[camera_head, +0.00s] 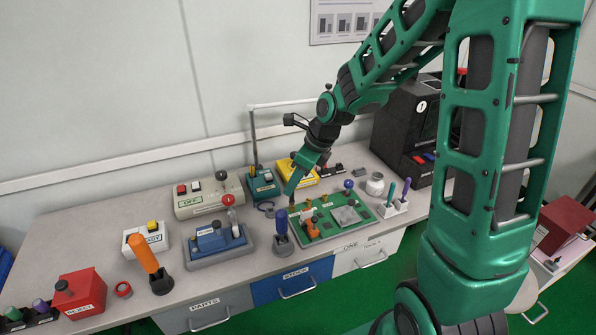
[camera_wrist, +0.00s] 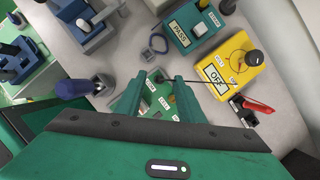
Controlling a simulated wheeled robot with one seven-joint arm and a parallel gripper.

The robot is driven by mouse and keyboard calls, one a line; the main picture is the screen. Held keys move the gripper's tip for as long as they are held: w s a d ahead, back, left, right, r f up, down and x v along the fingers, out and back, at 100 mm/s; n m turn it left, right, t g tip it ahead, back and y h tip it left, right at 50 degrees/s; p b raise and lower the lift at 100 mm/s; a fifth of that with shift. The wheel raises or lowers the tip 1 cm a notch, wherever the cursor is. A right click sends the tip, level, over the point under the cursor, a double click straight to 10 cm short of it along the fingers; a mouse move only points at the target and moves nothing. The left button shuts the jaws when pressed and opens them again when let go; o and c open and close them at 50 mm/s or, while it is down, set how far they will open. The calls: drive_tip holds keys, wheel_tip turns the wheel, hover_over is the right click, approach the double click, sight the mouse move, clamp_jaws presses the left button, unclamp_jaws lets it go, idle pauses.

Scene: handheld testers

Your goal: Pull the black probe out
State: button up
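The yellow tester (camera_head: 301,172) stands at the back of the bench, and in the wrist view (camera_wrist: 228,63) its panel reads OFF. A thin black probe or lead (camera_wrist: 203,82) runs from beside the tester to between my fingertips; I cannot tell where its tip ends. A red probe (camera_wrist: 256,106) lies at a dark holder (camera_wrist: 240,112) on the right. My gripper (camera_wrist: 157,82) is open, its two green fingers spread above the edge of the green board (camera_wrist: 150,103). In the head view my gripper (camera_head: 292,186) is over the board's back left corner.
A green tester (camera_wrist: 190,28) stands beside the yellow one. A blue-handled tool (camera_head: 281,222) stands upright left of the board (camera_head: 325,234). A white holder (camera_head: 393,209) with upright tools is to the right. A black cabinet (camera_head: 405,125) blocks the back right.

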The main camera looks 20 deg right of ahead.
sight(292, 196)
drive_tip(key=shift+x, duration=1.4)
clamp_jaws()
